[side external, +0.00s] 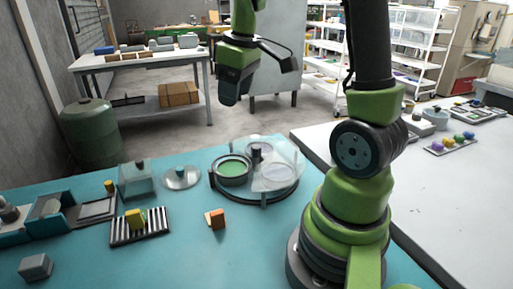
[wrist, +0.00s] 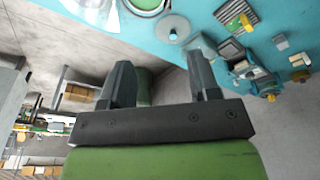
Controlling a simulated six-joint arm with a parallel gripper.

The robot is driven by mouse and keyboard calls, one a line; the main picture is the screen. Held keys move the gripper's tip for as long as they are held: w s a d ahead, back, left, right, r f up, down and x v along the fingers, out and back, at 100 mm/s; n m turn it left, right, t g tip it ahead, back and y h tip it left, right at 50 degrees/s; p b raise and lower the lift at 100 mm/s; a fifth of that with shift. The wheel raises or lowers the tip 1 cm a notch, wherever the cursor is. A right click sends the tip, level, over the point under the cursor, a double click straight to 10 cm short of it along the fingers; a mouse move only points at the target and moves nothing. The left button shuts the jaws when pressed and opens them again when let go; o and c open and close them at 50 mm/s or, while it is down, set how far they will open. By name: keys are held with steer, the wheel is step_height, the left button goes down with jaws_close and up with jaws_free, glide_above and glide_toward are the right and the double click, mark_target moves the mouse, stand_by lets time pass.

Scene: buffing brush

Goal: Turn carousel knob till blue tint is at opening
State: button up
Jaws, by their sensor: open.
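The round carousel (side external: 262,196) stands on the teal table under a clear cover (side external: 282,176). A green tint (side external: 232,170) shows in the round opening at its left. A dark knob (side external: 256,152) rises near its back middle. I see no blue tint; what lies under the cover is unclear. In the wrist view the green tint (wrist: 145,4) is cut off by the top edge. My gripper (wrist: 164,76) is open and empty, its two fingers wide apart. It is held above and behind the carousel, clear of the knob.
A clear round lid with a knob (side external: 181,178) and a glass-like box (side external: 138,180) stand left of the carousel. A white table (side external: 450,190) is at right.

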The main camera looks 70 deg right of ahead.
mark_target(257, 146)
steer(key=d+f, duration=0.3)
steer(key=d+f+n+g, duration=0.1)
steer(key=d+f, duration=0.1)
steer(key=d, duration=0.1)
steer(key=s+d+f+n+g, duration=0.1)
steer(key=d+f, duration=0.2)
steer(key=shift+f+y, duration=0.3)
steer(key=shift+f, duration=0.05)
step_height(257, 146, down, 10)
steer(key=shift+r, duration=0.1)
steer(key=c, duration=0.9)
